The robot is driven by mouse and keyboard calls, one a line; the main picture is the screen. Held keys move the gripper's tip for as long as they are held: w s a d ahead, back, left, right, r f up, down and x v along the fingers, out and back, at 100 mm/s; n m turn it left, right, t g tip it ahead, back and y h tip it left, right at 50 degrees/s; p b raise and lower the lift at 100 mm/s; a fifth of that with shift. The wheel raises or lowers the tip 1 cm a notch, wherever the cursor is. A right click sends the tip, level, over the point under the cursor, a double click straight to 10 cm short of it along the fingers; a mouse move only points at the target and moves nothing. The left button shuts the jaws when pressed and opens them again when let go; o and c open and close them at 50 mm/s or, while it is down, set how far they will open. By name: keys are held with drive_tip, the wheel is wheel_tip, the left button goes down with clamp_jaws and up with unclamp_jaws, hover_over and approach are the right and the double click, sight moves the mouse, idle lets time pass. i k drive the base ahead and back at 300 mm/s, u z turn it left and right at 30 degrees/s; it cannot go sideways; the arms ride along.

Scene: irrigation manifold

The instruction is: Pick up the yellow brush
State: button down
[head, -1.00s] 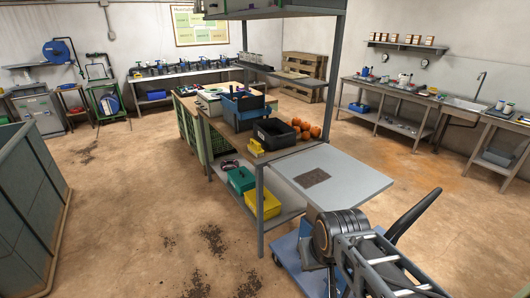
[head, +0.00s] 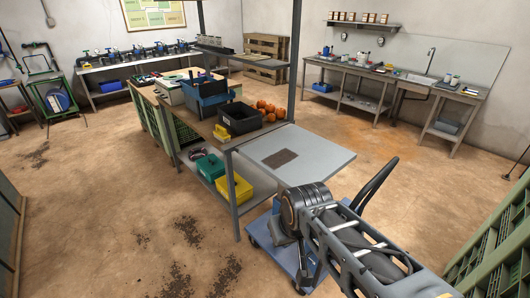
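A small yellow item (head: 221,133), which may be the yellow brush, lies at the near left corner of the workbench top (head: 203,128), beside a black bin (head: 240,118). It is too small to tell its exact shape. A larger yellow box (head: 234,188) stands on the lower shelf below it. My arm shows at the lower right, but my gripper cannot be made out, so its opening is hidden.
A grey panel (head: 325,152) extends from the bench's near end. A blue trolley (head: 263,232) with a dark handle stands by it. Orange round things (head: 267,110) and a blue tote (head: 205,98) share the bench. Green crates (head: 500,235) stand at right. Floor is open at lower left.

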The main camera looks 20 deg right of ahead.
sight(220, 134)
drive_tip(key=u, duration=0.95)
drive_tip(key=i, duration=1.25)
drive_tip(key=u, duration=0.5)
drive_tip(key=i, duration=1)
drive_tip(key=z, duration=1.25)
drive_tip(key=i, duration=0.85)
drive_tip(key=z, duration=0.9)
